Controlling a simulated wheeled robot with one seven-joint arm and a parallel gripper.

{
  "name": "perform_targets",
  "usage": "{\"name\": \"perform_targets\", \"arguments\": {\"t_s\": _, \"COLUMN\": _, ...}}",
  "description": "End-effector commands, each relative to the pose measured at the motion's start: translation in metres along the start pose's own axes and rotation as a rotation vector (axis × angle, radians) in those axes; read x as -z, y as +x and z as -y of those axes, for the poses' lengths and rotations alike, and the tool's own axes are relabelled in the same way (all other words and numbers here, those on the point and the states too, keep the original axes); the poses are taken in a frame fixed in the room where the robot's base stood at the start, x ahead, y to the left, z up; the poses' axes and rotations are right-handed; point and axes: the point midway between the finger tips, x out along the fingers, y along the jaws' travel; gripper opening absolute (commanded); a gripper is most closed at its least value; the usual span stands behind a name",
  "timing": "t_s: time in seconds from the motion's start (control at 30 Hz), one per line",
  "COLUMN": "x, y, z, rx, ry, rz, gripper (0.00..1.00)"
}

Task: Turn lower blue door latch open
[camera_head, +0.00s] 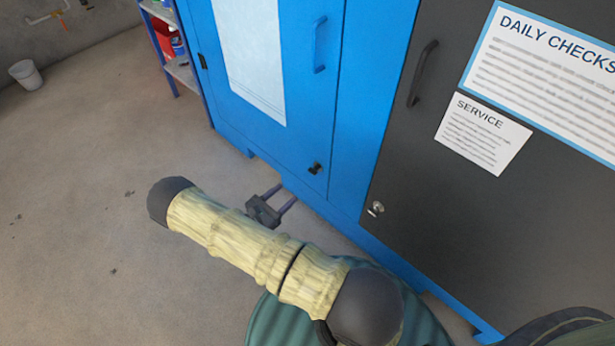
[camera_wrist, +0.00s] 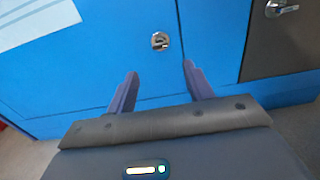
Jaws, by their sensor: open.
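The blue door (camera_head: 300,120) has a small lower latch (camera_head: 315,168) near its bottom right corner. In the wrist view the latch (camera_wrist: 160,41) is a round silver piece with a dark slot or tab, seen beyond and between my fingertips. My gripper (camera_head: 281,196) is open and empty, low in front of the blue door. In the wrist view my gripper (camera_wrist: 160,72) has its two fingers spread, apart from the latch. The door looks shut. I cannot tell the latch's exact turn.
A dark door (camera_head: 420,150) on the right has its own silver latch (camera_head: 376,208) and a black handle (camera_head: 422,73). A blue handle (camera_head: 319,45) sits higher on the blue door. A shelf (camera_head: 182,72) and white bucket (camera_head: 25,74) stand left. Floor on the left is clear.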

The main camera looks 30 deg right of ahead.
Motion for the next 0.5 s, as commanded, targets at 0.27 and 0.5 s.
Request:
{"name": "perform_targets", "arguments": {"t_s": 0.27, "x": 0.003, "y": 0.051, "z": 0.001, "rx": 0.004, "ry": 0.001, "rz": 0.0, "gripper": 0.52}}
{"name": "perform_targets", "arguments": {"t_s": 0.5, "x": 0.003, "y": 0.092, "z": 0.001, "rx": 0.004, "ry": 0.001, "rz": -0.001, "gripper": 0.52}}
